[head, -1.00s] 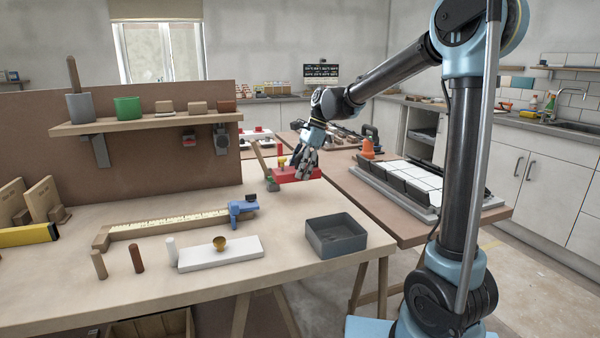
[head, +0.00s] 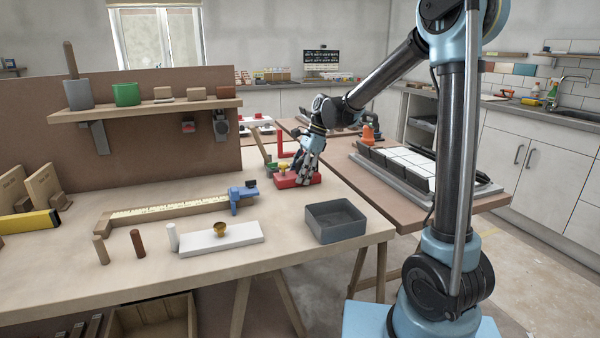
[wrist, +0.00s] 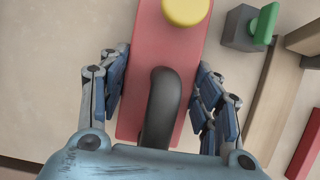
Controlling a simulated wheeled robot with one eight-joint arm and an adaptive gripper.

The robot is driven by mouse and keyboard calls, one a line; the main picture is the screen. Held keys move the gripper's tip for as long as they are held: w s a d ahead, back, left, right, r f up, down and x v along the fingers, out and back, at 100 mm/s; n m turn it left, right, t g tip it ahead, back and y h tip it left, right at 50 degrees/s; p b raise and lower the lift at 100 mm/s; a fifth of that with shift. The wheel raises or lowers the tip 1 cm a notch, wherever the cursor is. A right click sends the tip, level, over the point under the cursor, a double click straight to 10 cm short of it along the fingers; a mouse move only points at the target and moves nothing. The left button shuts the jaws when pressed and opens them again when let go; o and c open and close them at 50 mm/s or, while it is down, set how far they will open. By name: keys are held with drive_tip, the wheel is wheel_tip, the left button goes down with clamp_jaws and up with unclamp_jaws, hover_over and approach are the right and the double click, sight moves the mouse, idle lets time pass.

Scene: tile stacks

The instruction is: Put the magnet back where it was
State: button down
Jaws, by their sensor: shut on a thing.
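The magnet seems to be the red block (head: 288,183) with a yellow knob and a dark curved handle, at the far right corner of the workbench. In the wrist view its red body (wrist: 150,50) lies between my fingers, the yellow knob ahead and the black handle nearest me. My gripper (head: 306,176) is shut on it, a finger along each side, as the wrist view of my gripper (wrist: 160,95) shows. The block is level and at or just above the bench top. I cannot tell whether it touches.
A small grey piece with a green part (wrist: 265,22) and a wooden-handled tool (head: 259,146) are close beside the block. A red angle piece (head: 281,146) stands behind. A grey open box (head: 335,235) and a blue-jawed caliper (head: 243,197) are nearer. Bare bench lies between them.

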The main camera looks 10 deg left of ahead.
drive_tip(key=c, duration=0.5)
unclamp_jaws()
drive_tip(key=v, duration=1.2)
drive_tip(key=shift+a, duration=0.1)
